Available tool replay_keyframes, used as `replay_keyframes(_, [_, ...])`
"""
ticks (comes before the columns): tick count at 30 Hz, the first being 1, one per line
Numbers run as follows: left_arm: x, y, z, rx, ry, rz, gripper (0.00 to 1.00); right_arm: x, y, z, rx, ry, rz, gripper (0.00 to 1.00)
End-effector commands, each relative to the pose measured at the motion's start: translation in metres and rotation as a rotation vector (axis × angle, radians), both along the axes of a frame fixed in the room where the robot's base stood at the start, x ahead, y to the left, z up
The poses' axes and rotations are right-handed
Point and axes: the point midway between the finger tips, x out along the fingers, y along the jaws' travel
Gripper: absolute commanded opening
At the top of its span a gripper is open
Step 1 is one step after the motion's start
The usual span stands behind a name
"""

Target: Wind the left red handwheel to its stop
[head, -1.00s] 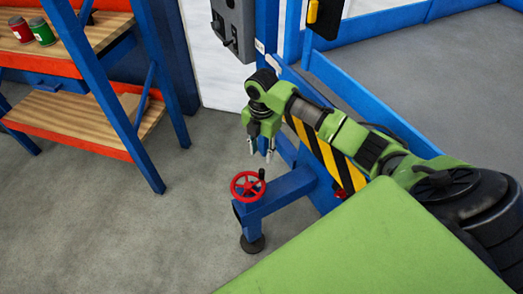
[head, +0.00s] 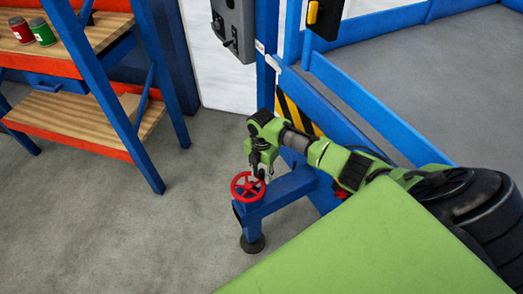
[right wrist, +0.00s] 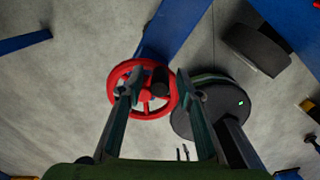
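The red handwheel (head: 236,186) sits on top of a blue leg bracket, left of my arm in the head view. It has a black crank handle on its rim, mostly hidden there by my gripper. My right gripper (head: 261,172) points down just above the wheel's handle side. In the right wrist view the red wheel (right wrist: 118,76) lies beyond the fingers, and its black handle (right wrist: 160,80) appears between the two open fingertips (right wrist: 156,84). I cannot tell whether the fingers touch the handle. My left gripper is not in view.
The blue bracket (head: 285,190) joins a blue frame with black-yellow striping (head: 292,113). A blue and orange shelf (head: 90,120) with cans (head: 42,32) stands at left. A grey control box (head: 234,28) hangs behind. Grey floor (head: 130,230) is clear left of the wheel.

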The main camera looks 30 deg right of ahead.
Motion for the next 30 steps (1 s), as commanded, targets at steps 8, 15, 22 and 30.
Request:
replay_keyframes(8, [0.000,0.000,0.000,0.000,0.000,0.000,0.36,0.000,0.000,0.000,0.000,0.000,0.000,0.00])
replay_keyframes(15, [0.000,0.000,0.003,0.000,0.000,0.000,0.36,-0.001,0.000,0.001,0.000,0.000,-0.016,0.00])
replay_keyframes(22, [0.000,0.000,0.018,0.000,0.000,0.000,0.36,-0.006,0.001,0.004,0.001,0.001,-0.114,0.00])
replay_keyframes(30, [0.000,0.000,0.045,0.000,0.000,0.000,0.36,-0.018,0.005,0.006,0.001,0.001,-0.337,0.00])
